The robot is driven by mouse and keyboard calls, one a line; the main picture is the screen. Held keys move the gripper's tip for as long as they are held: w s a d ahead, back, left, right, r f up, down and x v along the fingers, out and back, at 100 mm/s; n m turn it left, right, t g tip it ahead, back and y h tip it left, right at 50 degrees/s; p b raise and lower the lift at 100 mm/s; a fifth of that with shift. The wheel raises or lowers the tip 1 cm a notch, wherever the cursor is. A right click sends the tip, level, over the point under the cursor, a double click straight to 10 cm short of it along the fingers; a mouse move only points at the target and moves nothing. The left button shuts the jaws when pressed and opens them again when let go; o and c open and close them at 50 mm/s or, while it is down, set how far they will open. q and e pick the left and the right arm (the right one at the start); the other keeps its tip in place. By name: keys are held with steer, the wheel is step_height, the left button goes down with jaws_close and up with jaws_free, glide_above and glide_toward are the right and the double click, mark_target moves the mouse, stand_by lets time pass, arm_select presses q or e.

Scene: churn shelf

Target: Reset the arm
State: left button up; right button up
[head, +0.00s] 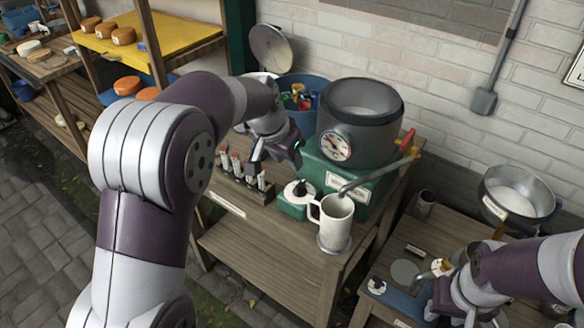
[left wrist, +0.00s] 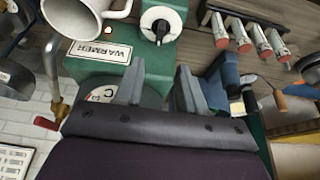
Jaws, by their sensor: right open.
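My left arm reaches in from the left in the head view, and its gripper (head: 276,162) hangs above the wooden table, behind the small green warmer box and beside the rack of tubes. In the left wrist view its two grey fingers (left wrist: 160,92) stand apart with nothing between them. My right gripper (head: 436,306) is low at the right over the lower table; its fingers are partly hidden by its own wrist, and it is open. I see nothing held by it.
A white mug (head: 334,218) stands at the table's front under a tap pipe. A metal churn pot (head: 360,120) sits on a green box (head: 318,172). Several tubes stand in a rack (head: 238,190). A blue bin (head: 302,92) is behind. A steel pan (head: 516,194) is right.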

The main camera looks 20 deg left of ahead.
arm_select(q)
steer(key=shift+r, duration=0.1)
stand_by(0.3)
steer(key=s+f+n+g, duration=0.1)
steer(key=s+f, duration=0.3)
steer(key=s, duration=0.7)
steer(key=s+f+n+g+y+p, duration=0.1)
steer(key=s+f, duration=0.3)
steer(key=s, duration=0.6)
steer(key=shift+s+a+n+g+y, duration=0.3)
steer(key=shift+s+a+n+g, duration=0.15)
steer(key=shift+n, duration=0.45)
steer(key=shift+d, duration=0.1)
stand_by(4.5)
